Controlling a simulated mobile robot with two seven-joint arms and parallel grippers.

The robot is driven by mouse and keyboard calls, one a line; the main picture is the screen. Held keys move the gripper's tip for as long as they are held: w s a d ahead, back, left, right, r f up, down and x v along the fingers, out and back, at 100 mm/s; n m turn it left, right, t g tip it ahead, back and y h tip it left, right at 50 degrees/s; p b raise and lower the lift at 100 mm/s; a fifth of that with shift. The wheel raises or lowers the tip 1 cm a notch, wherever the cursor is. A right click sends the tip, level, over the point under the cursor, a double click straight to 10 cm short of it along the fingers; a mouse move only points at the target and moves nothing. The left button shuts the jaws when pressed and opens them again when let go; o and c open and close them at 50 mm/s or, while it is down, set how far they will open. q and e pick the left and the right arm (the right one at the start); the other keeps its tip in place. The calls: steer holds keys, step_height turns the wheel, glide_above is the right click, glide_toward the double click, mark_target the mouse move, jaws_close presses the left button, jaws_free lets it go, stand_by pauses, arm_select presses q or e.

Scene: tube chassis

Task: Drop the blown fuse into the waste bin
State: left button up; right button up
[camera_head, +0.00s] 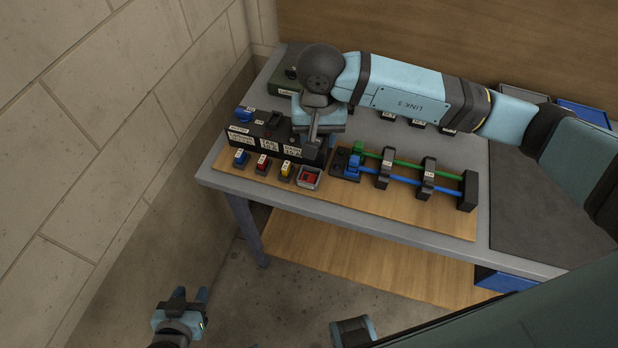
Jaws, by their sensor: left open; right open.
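My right gripper (318,138) is open and points down over the right end of the black labelled block (245,140). Its fingertips hide part of that block; I cannot tell whether they touch anything. In front of the block stand small labelled fuse-like pieces: blue (240,159), red (262,165) and yellow (286,171). Right of them is a small grey open box (309,182) with something red in it. I cannot tell which piece is the blown fuse or whether this box is the waste bin. My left gripper (189,294) is open and empty, low over the floor.
Blue and green tubes (400,181) run through black clips on the wooden board (390,209). A dark mat (540,215) covers the bench's right. Trays stand at the back right, including a blue one (585,112).

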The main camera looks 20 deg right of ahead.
step_height(320, 180, up, 8)
steer(key=b, duration=0.1)
steer(key=shift+r, duration=0.2)
steer(key=shift+f, duration=0.1)
stand_by(0.3)
